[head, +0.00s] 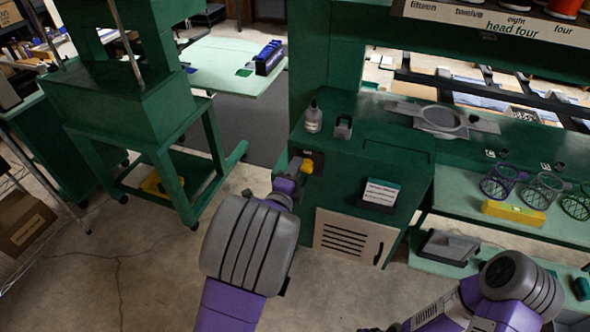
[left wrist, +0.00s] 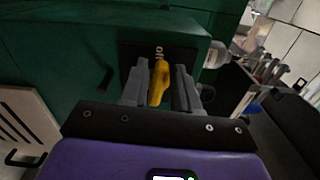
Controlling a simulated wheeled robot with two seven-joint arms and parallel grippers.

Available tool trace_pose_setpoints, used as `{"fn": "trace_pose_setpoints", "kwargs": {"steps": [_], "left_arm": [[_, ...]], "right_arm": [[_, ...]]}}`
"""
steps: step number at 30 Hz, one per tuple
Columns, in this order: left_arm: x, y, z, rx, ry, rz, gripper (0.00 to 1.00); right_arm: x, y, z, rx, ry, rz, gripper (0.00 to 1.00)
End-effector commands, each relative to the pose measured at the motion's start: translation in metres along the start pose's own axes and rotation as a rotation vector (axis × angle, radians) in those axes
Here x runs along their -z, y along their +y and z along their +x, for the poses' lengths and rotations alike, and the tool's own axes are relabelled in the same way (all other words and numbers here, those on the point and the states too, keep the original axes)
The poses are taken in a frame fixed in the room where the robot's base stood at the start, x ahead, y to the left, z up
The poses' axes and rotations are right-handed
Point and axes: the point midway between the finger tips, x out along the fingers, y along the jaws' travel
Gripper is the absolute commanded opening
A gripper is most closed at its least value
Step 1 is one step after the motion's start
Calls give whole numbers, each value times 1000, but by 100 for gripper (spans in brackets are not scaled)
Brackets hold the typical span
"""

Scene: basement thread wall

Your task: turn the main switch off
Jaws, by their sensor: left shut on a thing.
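The main switch has a yellow handle (head: 308,166) on a dark plate on the front of the green machine cabinet (head: 345,185). My left gripper (head: 298,164) is at the switch. In the left wrist view the yellow handle (left wrist: 159,83) stands between the two grey fingers of the left gripper (left wrist: 160,88), which are shut on it. The handle points nearly up and down in that view. White marks show on the dark plate (left wrist: 160,52) above it, only partly legible. My right arm shows at the lower right, but its gripper is out of view.
A white bottle (head: 313,118) stands on the cabinet top. A dark box with a pale label (head: 380,193) and a vented beige door (head: 350,240) are on the cabinet front. A green press stand (head: 125,100) is at left. Concrete floor (head: 130,260) is open between.

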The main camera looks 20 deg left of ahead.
Motion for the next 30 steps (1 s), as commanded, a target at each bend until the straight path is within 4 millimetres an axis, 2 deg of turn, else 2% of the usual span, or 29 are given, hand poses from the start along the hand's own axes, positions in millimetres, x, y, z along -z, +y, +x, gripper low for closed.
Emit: {"fn": "trace_pose_setpoints", "kwargs": {"steps": [9, 23, 24, 26, 30], "left_arm": [[5, 4, 0, -7, 11, -85, 0], [5, 4, 0, -7, 12, -93, 0], [5, 4, 0, -7, 12, -93, 34], [5, 4, 0, -6, 11, -93, 42], [3, 3, 0, -4, 7, -93, 42]], "right_arm": [[0, 1, 2, 0, 0, 0, 43], [0, 1, 3, 0, 0, 0, 43], [0, 1, 3, 0, 0, 0, 43], [0, 1, 3, 0, 0, 0, 43], [0, 1, 2, 0, 0, 0, 43]]}}
